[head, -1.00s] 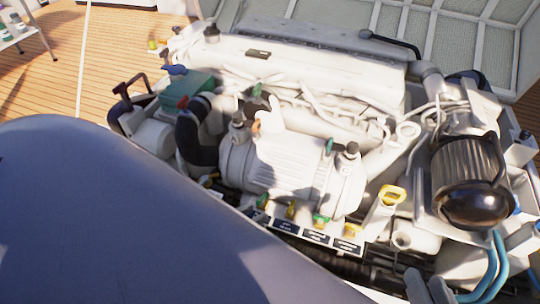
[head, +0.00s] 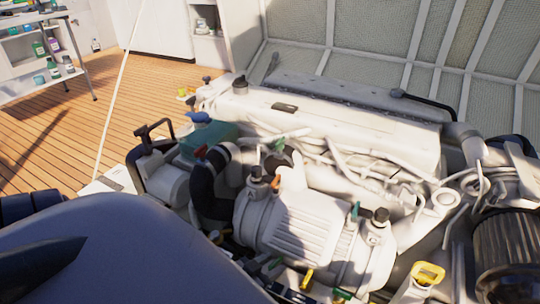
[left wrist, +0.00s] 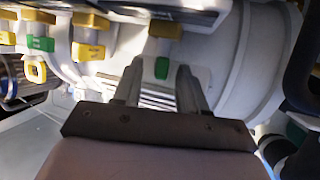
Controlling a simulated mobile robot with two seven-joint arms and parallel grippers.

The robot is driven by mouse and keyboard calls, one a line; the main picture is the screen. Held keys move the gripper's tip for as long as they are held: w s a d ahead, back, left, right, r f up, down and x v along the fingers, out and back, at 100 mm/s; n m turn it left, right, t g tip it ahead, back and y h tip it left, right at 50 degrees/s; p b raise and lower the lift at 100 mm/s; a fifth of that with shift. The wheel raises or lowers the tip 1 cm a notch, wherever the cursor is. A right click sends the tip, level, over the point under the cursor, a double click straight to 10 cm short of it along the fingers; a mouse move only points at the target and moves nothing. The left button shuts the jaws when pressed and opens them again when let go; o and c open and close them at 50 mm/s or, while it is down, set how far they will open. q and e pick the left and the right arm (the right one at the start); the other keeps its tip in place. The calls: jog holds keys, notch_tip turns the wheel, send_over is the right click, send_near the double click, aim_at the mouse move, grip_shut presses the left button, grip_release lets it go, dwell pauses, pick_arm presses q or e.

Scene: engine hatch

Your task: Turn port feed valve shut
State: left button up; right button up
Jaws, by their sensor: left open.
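Several yellow and green valve handles sit in a row low on the front of the engine. In the head view a yellow handle (head: 307,279) and a green handle (head: 342,294) show at the bottom edge. Their labels are too small to read, so I cannot tell which is the port feed valve. In the left wrist view my left gripper (left wrist: 158,82) is open, its two fingers reaching toward a small green handle (left wrist: 162,68) that appears between the tips. I cannot tell whether they touch it. A yellow handle (left wrist: 163,28) lies beyond. My right gripper is out of view.
The white engine (head: 330,120) fills the right, with a black hose (head: 210,185) and a dark cylinder (head: 508,255) on it. A raised hatch (head: 375,45) stands behind. My large arm link hides the lower left.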

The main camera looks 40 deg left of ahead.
pick_arm(q)
grip_shut()
